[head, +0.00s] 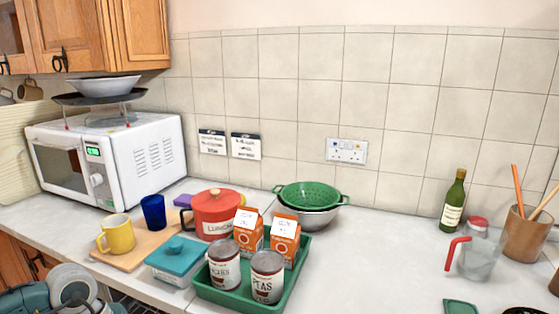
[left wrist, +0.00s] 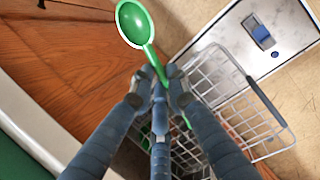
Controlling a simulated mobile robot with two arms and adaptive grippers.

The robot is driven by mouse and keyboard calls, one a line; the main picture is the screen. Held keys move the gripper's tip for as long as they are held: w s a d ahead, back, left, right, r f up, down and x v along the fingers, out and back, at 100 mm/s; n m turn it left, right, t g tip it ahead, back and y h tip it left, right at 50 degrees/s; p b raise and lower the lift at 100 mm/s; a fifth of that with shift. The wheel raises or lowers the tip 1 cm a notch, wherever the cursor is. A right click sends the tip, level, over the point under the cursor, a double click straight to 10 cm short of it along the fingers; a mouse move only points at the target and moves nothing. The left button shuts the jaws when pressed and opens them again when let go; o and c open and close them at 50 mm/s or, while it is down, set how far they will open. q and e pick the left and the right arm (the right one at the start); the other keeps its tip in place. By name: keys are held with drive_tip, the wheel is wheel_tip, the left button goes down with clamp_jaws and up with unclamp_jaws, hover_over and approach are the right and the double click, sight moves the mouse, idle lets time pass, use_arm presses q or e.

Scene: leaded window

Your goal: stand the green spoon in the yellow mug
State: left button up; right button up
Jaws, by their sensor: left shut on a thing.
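The green spoon (left wrist: 133,22) is in my left gripper (left wrist: 160,76), seen in the left wrist view. The gripper is shut on the spoon's handle, with the bowl end sticking out beyond the fingertips and the rest of the handle running back between the fingers. The yellow mug (head: 119,236) stands upright on a wooden board (head: 137,262) at the left of the counter in the head view. It is not seen in the left wrist view, so the spoon is apart from it. My right gripper is in neither view.
A blue cup (head: 153,213) stands right of the mug, and a teal-lidded container (head: 179,254) is in front. A green tray (head: 224,298) holds cans and cartons. A white microwave (head: 146,155) is behind. A wire basket (left wrist: 222,90) is below the spoon in the wrist view.

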use_arm(q)
drive_tip(key=s+d+r+m+g+y, duration=0.1)
drive_tip(key=s+d+r+m+g, duration=0.1)
drive_tip(key=s+d+r+m, duration=0.4)
wheel_tip(320, 180, up, 4)
drive_tip(key=d+m, duration=0.2)
drive_tip(key=m, duration=0.2)
drive_tip(key=shift+s+f+y, duration=0.2)
drive_tip(key=shift+s+y, duration=0.05)
drive_tip(key=shift+y, duration=0.05)
drive_tip(key=shift+f, duration=0.1)
